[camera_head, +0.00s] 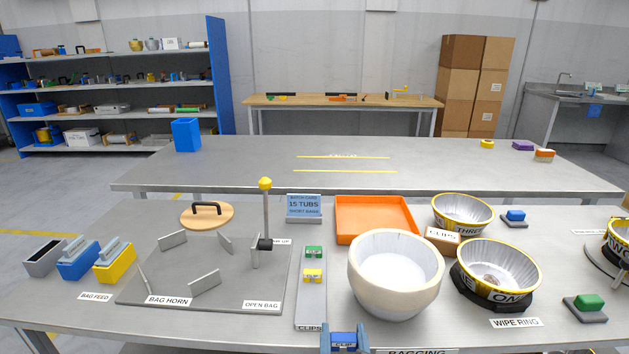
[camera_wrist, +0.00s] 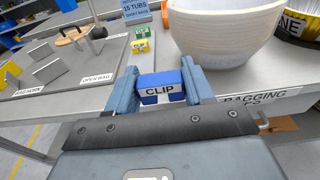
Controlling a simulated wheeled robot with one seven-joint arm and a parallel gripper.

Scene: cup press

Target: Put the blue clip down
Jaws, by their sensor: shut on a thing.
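My gripper (camera_head: 344,340) is at the near edge of the table in the head view, shut on the blue clip (camera_head: 344,341). In the wrist view the blue clip (camera_wrist: 160,87), with a white "CLIP" label, sits between the two blue-grey fingers of the gripper (camera_wrist: 161,86). The grey clips strip (camera_head: 311,313) lies just beyond and to the left of the gripper, carrying a green clip (camera_head: 313,252) and a yellow clip (camera_head: 312,276). The near part of the strip looks bare. I cannot tell whether the blue clip touches the table.
A large cream bowl (camera_head: 395,272) stands right of the strip, close to my gripper. An orange tray (camera_head: 375,219) is behind it. The bag horn board (camera_head: 210,275) with upright plates and a yellow-topped post (camera_head: 266,213) lies left. Ring-shaped tubs (camera_head: 497,274) stand right.

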